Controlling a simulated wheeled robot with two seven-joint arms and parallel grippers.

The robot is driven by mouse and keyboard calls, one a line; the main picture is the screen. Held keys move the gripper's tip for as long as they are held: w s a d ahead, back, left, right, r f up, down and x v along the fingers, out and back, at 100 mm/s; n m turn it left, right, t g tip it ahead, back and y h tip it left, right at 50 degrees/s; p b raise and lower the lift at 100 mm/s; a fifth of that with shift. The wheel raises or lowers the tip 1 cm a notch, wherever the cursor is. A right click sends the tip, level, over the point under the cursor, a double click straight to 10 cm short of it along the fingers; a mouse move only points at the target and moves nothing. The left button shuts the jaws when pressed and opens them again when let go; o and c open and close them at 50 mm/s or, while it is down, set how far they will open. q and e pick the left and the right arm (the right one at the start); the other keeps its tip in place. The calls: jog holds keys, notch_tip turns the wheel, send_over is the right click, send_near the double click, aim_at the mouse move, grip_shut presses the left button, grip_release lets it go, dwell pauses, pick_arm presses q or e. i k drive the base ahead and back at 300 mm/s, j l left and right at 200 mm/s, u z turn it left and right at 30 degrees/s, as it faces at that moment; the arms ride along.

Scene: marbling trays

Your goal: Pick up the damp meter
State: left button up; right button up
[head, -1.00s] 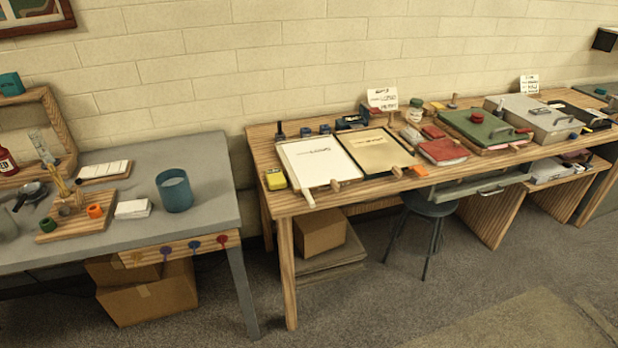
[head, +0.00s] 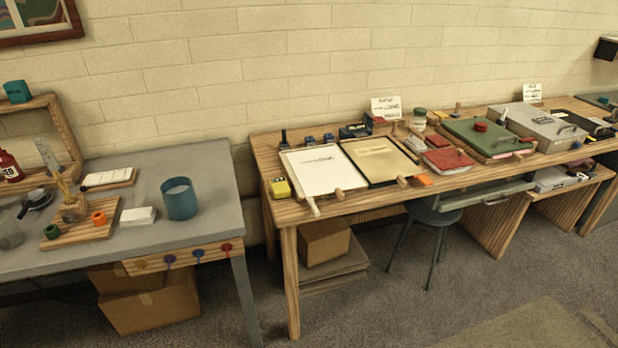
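A small yellow block-like device with a dark part, which looks like the damp meter (head: 280,188), lies at the front left corner of the long wooden table (head: 269,216). It sits just left of a tray with a white sheet (head: 318,168). It is too small in the picture to make out any display. Neither of my grippers is in view.
A grey table (head: 215,165) on the left holds a blue cup (head: 179,198) and a wooden rack (head: 62,130). A gap separates the tables. A stool (head: 432,215) stands under the wooden table; open floor (head: 390,310) lies in front.

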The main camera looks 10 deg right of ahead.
aim_at(280, 188)
jog(key=i+j+z, duration=0.2)
jog(key=i+z, duration=0.15)
jog(key=i, duration=0.2)
jog(key=i+j+z, duration=0.4)
jog(key=i+l, duration=0.1)
jog(key=i, duration=0.05)
